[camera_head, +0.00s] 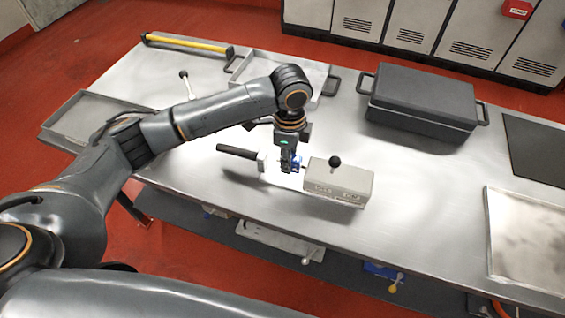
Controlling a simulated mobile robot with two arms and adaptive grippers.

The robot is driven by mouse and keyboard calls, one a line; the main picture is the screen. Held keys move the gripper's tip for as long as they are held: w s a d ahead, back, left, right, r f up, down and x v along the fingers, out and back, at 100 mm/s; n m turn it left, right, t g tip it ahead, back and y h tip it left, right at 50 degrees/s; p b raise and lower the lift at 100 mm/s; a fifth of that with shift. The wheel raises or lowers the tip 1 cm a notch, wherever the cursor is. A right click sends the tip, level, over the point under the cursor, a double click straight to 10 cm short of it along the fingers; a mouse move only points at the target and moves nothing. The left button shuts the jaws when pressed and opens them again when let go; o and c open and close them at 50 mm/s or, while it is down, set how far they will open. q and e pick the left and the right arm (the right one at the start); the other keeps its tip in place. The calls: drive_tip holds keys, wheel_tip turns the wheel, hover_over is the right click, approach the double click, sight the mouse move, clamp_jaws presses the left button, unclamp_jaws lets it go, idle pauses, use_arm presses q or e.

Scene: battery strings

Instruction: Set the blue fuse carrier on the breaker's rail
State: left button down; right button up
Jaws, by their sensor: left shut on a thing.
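My left gripper (289,168) points down over the middle of the table and is shut on the small blue fuse carrier (297,161). Only a little of the blue shows beside the dark fingers. The breaker (338,183) is a pale grey box with a black ball knob on top, just right of the gripper. A light strip, perhaps its rail (286,181), lies at its left side, under the gripper. I cannot tell whether the carrier touches it. My right gripper is not in view.
A black-handled tool (236,152) with a pale head lies just left of the gripper. A dark lidded case (422,98) stands behind right. A shallow grey tray (75,122) is at left, a yellow-handled bar (187,44) at the back.

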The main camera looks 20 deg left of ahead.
use_arm(q)
drive_tip(key=shift+w+a+f, duration=0.4)
drive_tip(key=shift+f, duration=0.2)
drive_tip(key=shift+w+a+f, duration=0.25)
drive_tip(key=shift+f, duration=0.25)
drive_tip(key=f, duration=0.2)
drive_tip(key=f+p, duration=0.1)
drive_tip(key=shift+w+a+f, duration=0.2)
drive_tip(key=shift+a+f, duration=0.05)
drive_tip(key=shift+f, duration=0.1)
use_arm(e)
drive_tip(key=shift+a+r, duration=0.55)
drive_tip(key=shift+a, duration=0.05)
use_arm(q)
drive_tip(key=shift+f, duration=0.15)
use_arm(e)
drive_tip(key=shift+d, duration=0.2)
use_arm(q)
drive_tip(key=c, duration=1.1)
unclamp_jaws()
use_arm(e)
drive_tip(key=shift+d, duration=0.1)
use_arm(q)
wheel_tip(320, 180, up, 12)
drive_tip(key=b, duration=0.1)
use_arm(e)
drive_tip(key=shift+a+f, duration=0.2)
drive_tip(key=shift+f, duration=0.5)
